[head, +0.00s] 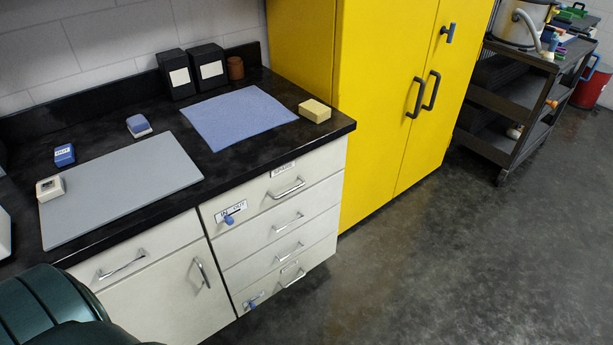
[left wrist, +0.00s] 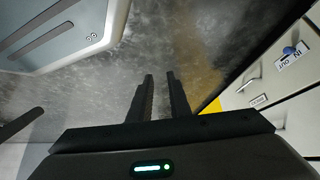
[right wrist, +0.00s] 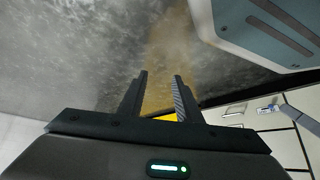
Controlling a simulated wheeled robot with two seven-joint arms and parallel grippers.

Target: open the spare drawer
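The spare drawer (head: 262,205) is the top drawer of the white drawer stack and looks flush with the front. An IN/OUT plate with a blue knob (head: 229,218) is at the drawer's left. The left wrist view shows this handle (left wrist: 252,84) and the plate (left wrist: 292,55). My left gripper (left wrist: 160,75) is open, with a narrow gap, and empty. My right gripper (right wrist: 160,75) is open and empty. Both are apart from the drawer; neither shows in the head view.
The black counter (head: 240,160) holds a grey board (head: 125,190), a blue cloth (head: 238,115), a yellow sponge (head: 315,111) and small blocks. A yellow cabinet (head: 370,120) stands right of the drawers. A dark cart (head: 515,100) is farther right. The floor before the drawers is clear.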

